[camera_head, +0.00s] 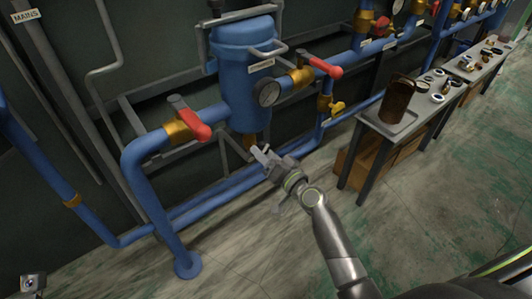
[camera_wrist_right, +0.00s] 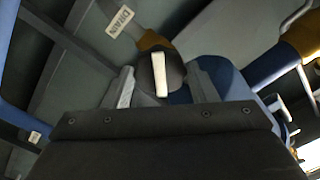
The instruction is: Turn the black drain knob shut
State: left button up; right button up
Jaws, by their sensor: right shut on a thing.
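The black drain knob (camera_wrist_right: 172,72) shows in the right wrist view as a dark round knob with a white bar across its face. It sits on a brass fitting (camera_wrist_right: 150,40) beside a "DRAIN" label (camera_wrist_right: 119,22). My right gripper (camera_head: 264,155) is at the foot of the blue filter vessel (camera_head: 245,85) in the head view. In the right wrist view its fingers (camera_wrist_right: 163,88) are on either side of the knob, shut on it. In the head view the gripper hides the knob.
Floor in front is clear.

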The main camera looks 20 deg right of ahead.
jog(key=shift+m, duration=0.3)
jog(key=m+p, duration=0.1)
jog(key=m, duration=0.1)
jog(key=shift+r+m, duration=0.1)
jog(key=shift+m, duration=1.2)
jog(key=shift+m+p, duration=0.35)
jog(key=shift+m, duration=0.25)
jog(key=shift+m+p, duration=0.35)
jog(key=shift+m, duration=0.85)
jog(key=o, duration=1)
jog(key=shift+c, duration=0.2)
jog(key=shift+s, duration=0.1)
